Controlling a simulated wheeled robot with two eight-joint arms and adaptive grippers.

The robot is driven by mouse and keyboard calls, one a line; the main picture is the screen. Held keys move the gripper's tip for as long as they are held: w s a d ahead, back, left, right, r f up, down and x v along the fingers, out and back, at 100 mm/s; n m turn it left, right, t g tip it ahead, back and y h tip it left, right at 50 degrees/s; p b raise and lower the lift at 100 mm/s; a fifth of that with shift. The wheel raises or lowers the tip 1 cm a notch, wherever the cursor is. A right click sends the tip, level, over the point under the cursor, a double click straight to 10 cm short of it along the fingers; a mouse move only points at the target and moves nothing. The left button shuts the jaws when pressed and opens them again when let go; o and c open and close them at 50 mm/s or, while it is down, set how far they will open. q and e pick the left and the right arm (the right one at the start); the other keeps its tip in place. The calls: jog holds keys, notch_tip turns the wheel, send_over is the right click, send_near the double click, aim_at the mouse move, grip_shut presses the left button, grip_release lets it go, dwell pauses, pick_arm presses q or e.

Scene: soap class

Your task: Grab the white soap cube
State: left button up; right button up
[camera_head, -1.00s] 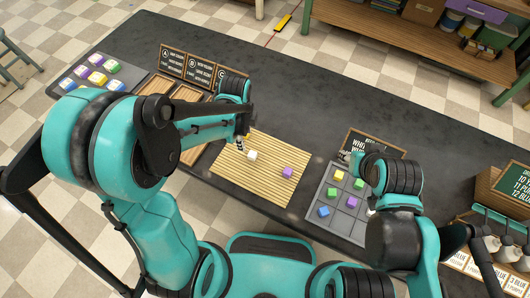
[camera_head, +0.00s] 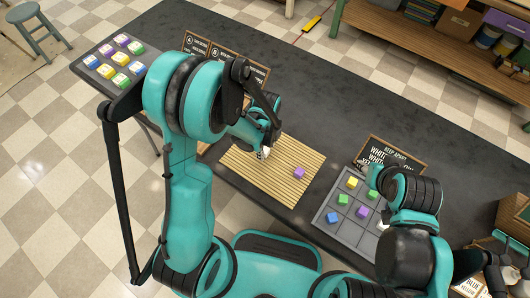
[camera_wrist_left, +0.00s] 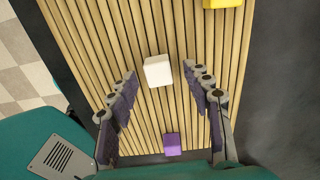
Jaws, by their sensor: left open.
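The white soap cube (camera_wrist_left: 158,71) lies on a slatted wooden mat (camera_wrist_left: 92,60). In the left wrist view it sits between and slightly beyond the two spread fingers of my left gripper (camera_wrist_left: 162,88), with clear gaps on both sides. The gripper is open and empty. In the head view my left gripper (camera_head: 264,151) is over the upper left part of the mat (camera_head: 270,190) and mostly hides the white cube. A purple cube (camera_head: 299,173) lies on the mat to the right; it also shows in the wrist view (camera_wrist_left: 172,144). My right gripper's fingers cannot be seen.
A yellow cube (camera_wrist_left: 222,3) shows at the top of the wrist view. A grey divided tray (camera_head: 320,215) with several coloured cubes stands to the right, partly behind my right arm. Another tray (camera_head: 92,88) of cubes is at upper left. Small signs (camera_head: 392,155) stand along the dark table.

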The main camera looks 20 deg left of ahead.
pick_arm(q)
jog(key=shift+r, duration=0.1)
jog(key=c, duration=1)
jog(key=shift+r, duration=0.1)
